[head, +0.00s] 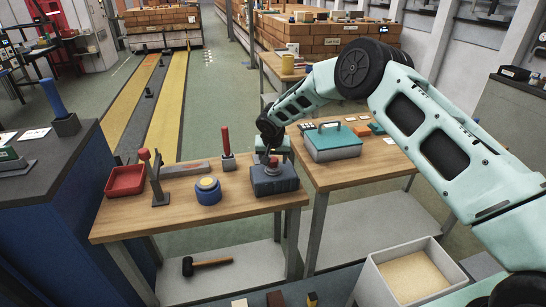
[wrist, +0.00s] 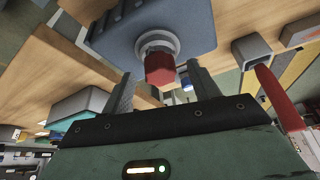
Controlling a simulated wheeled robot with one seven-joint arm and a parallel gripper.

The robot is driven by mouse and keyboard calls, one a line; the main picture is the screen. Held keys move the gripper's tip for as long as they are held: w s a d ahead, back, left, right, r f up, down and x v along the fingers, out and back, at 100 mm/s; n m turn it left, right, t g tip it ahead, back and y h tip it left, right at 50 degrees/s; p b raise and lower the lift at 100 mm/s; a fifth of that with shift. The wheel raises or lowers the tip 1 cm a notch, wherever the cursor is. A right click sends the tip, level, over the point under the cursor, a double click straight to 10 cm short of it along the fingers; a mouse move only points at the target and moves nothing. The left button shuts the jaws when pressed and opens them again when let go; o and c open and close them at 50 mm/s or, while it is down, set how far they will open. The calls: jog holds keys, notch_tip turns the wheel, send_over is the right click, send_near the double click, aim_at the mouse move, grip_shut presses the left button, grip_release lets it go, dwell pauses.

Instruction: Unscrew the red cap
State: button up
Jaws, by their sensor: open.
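The red cap (wrist: 159,70) is a faceted knob on a pale metal neck, which joins a dark blue-grey block (wrist: 200,25). In the head view, the block (head: 273,183) sits at the right end of the wooden bench, with the red cap (head: 272,162) on top. My gripper (wrist: 162,72) is open. In the wrist view its two fingers stand on either side of the cap, with a gap on each side. In the head view my gripper (head: 273,152) is right above the block and partly hides the cap.
A red-handled tool (head: 226,145) stands upright left of the block. A blue round container (head: 208,190), a grey stand (head: 157,178) and a red tray (head: 125,181) are further left on the bench. A teal-lidded box (head: 332,142) is on the bench at right.

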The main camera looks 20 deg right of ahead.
jog(key=shift+f, duration=0.1)
jog(key=c, duration=1.2)
jog(key=n+y+p, duration=0.1)
jog(key=n, duration=0.2)
jog(key=shift+d+n, duration=0.15)
jog(key=shift+n, duration=0.25)
jog(key=shift+n+y+p, duration=0.5)
jog(key=shift+n+y, duration=0.3)
jog(key=shift+n, duration=0.7)
jog(key=shift+w+d+n, duration=0.1)
jog(key=shift+d+n, duration=0.05)
jog(key=shift+n, duration=0.45)
jog(key=o, duration=1.6)
jog(key=shift+y, duration=0.3)
